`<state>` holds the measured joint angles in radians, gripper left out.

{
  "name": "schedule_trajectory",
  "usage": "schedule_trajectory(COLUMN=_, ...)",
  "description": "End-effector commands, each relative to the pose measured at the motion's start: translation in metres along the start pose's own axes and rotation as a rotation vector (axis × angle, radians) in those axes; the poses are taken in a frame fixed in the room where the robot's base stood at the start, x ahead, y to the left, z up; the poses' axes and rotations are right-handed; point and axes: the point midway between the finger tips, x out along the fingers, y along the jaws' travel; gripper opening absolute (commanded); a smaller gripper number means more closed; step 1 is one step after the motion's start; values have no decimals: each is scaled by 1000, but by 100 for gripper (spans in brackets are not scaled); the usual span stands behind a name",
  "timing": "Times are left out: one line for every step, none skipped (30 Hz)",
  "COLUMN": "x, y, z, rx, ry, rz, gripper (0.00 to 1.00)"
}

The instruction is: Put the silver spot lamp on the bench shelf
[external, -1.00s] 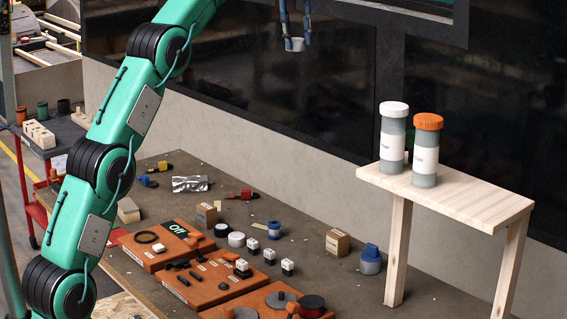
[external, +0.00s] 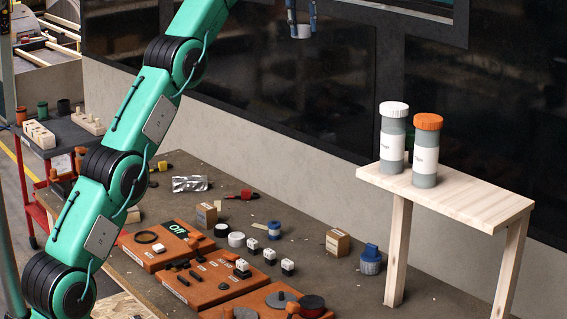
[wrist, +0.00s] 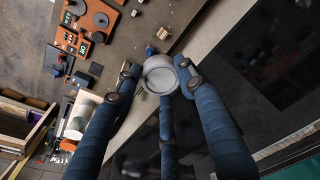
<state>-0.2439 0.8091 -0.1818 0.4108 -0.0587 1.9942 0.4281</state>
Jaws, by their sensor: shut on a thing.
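My gripper (external: 301,28) is at the top of the external view, high above the bench and left of the shelf. Its dark blue fingers are shut on the silver spot lamp (external: 302,32). In the wrist view the lamp (wrist: 160,75) is a round silver-grey ring with a pale face, held between the fingertips of my gripper (wrist: 163,82). The bench shelf (external: 480,209) is a pale wooden plank on legs at the right, apart from the lamp.
A white-capped bottle (external: 392,140) and an orange-capped bottle (external: 426,152) stand on the shelf's left part; its right part is clear. Orange trays (external: 212,277), small boxes (external: 338,242) and a blue bottle (external: 371,260) are on the bench (external: 330,277). A dark window lies behind.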

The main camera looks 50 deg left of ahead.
Motion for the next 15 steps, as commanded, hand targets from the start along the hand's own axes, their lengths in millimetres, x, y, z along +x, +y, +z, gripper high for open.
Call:
schedule_trajectory(x=-3, y=5, z=-3, rx=5, ry=0, rz=1, gripper=14)
schedule_trajectory(x=-3, y=8, z=-4, rx=8, ry=0, rz=1, gripper=14)
schedule_trajectory(x=-4, y=12, z=-6, rx=12, ry=0, rz=2, gripper=14)
schedule_trajectory(x=-4, y=15, z=-8, rx=15, ry=0, rz=2, gripper=14)
schedule_trajectory(x=-4, y=19, z=-10, rx=20, ry=0, rz=3, gripper=14)
schedule_trajectory(x=-4, y=25, z=-14, rx=26, ry=0, rz=4, gripper=14)
schedule_trajectory(x=-4, y=29, z=-16, rx=30, ry=-1, rz=5, gripper=14)
schedule_trajectory(x=-5, y=34, z=-18, rx=34, ry=-2, rz=5, gripper=14)
schedule_trajectory(x=-6, y=41, z=-21, rx=41, ry=-1, rz=6, gripper=14)
schedule_trajectory(x=-7, y=46, z=-23, rx=46, ry=0, rz=6, gripper=14)
schedule_trajectory(x=-7, y=52, z=-26, rx=51, ry=-1, rz=7, gripper=14)
schedule_trajectory(x=-8, y=59, z=-29, rx=59, ry=-1, rz=8, gripper=14)
schedule_trajectory(x=-9, y=66, z=-32, rx=65, ry=-1, rz=9, gripper=14)
schedule_trajectory(x=-10, y=74, z=-35, rx=72, ry=-1, rz=10, gripper=14)
schedule_trajectory(x=-11, y=84, z=-39, rx=82, ry=0, rz=11, gripper=14)
